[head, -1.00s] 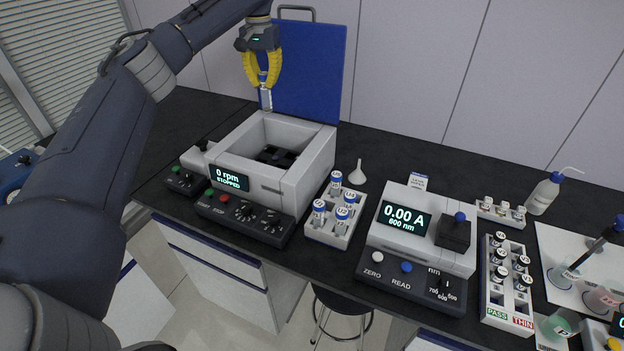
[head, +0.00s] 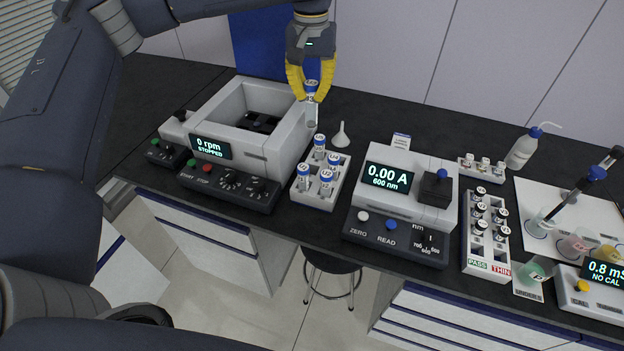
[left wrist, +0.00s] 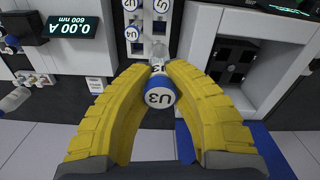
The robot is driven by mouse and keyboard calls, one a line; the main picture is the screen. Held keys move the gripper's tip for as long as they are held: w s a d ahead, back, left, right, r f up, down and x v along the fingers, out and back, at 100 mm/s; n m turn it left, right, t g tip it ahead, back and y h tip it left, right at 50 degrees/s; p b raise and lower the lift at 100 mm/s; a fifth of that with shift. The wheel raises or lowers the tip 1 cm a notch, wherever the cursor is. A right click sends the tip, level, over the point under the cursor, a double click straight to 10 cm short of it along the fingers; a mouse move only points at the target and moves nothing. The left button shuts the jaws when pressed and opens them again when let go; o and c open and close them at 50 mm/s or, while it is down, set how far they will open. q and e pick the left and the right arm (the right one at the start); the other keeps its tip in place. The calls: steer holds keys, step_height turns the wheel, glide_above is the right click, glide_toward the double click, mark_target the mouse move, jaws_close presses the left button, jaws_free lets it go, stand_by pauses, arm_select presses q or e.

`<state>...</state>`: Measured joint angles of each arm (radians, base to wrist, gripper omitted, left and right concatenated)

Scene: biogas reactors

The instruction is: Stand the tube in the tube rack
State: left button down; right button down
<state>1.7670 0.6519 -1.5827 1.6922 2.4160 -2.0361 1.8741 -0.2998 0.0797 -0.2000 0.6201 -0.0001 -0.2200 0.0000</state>
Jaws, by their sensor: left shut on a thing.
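My left gripper (head: 309,97) is shut on a clear tube (head: 312,113) with a blue cap. In the left wrist view the cap reads U3 (left wrist: 159,97), between the yellow fingers. The tube hangs nearly upright in the air, beside the centrifuge's right back corner and behind the tube rack. The white tube rack (head: 314,202) stands on the bench and holds several blue-capped tubes. It also shows at the top of the left wrist view (left wrist: 147,45), beyond the held tube. The fingers partly hide the tube's upper part. My right gripper is not in view.
The photometer (head: 408,205) stands close on the right. A small funnel (head: 341,137) stands just behind the rack. A second rack (head: 487,262) and beakers are further right.

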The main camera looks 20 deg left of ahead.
mark_target(312, 121)
arm_select(q)
steer(key=shift+d+f+n, duration=0.1)
steer(key=shift+f+n, duration=0.2)
steer(key=shift+f, duration=0.15)
step_height(312, 121, down, 19)
steer(key=shift+f, duration=0.1)
stand_by(0.5)
steer(key=shift+f, duration=0.1)
steer(key=c, duration=1.8)
jaws_free()
steer(key=shift+o, duration=0.4)
step_height(312, 121, up, 12)
steer(key=shift+r, duration=0.15)
